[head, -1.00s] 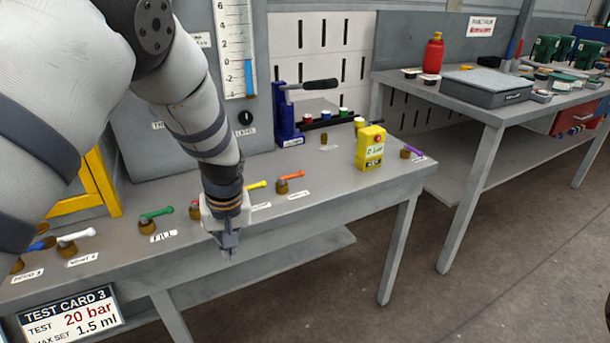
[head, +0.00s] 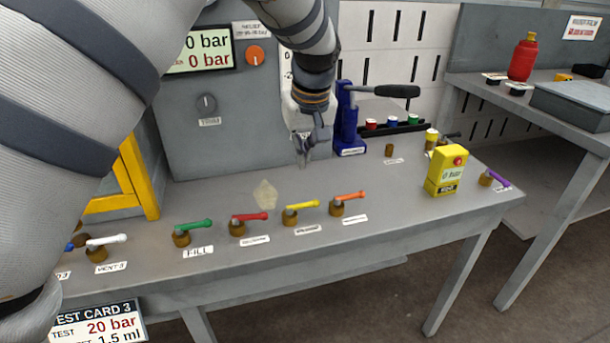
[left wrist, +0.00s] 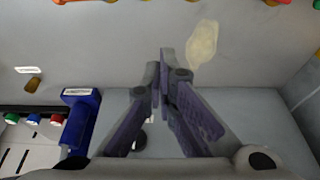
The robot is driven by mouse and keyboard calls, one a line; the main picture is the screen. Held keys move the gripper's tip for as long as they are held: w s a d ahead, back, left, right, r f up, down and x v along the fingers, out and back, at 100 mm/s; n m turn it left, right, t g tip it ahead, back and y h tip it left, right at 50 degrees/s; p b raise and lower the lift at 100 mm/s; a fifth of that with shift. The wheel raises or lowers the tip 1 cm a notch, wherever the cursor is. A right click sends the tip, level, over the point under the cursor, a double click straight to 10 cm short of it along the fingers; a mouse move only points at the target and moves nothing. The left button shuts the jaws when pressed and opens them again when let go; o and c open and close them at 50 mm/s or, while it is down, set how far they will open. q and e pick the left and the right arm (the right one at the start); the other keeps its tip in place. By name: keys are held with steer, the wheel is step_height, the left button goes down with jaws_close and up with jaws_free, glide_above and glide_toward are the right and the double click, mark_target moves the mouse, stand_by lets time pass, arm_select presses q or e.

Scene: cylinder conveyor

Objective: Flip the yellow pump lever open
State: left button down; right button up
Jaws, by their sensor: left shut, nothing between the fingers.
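The yellow lever (head: 302,206) sits on a brass valve body near the front of the grey bench in the head view, its handle pointing right and slightly up. It stands between a red lever (head: 250,217) and an orange lever (head: 350,197). My left gripper (head: 303,160) is shut and empty, pointing down behind the yellow lever and apart from it. In the left wrist view the closed fingers (left wrist: 164,70) are in the middle, and only slivers of the levers show at the top edge. My right gripper is not in view.
A blue hand pump (head: 347,125) with a black handle stands right of my gripper. A green lever (head: 193,232) and a white lever (head: 107,240) are to the left. A pale patch (head: 265,195) lies behind the red lever.

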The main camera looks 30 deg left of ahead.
mark_target(301, 207)
arm_select(q)
steer(key=b+x, duration=0.1)
steer(key=x, duration=0.8)
steer(key=shift+f, duration=0.3)
steer(key=s+d, duration=0.1)
steer(key=s+d+r+p, duration=0.1)
steer(key=shift+d+r, duration=0.25)
steer(key=shift+d, duration=0.05)
steer(key=shift+s+d+p, duration=0.15)
steer(key=shift+s+p, duration=0.1)
steer(key=shift+p, duration=0.05)
steer(key=shift+f, duration=0.3)
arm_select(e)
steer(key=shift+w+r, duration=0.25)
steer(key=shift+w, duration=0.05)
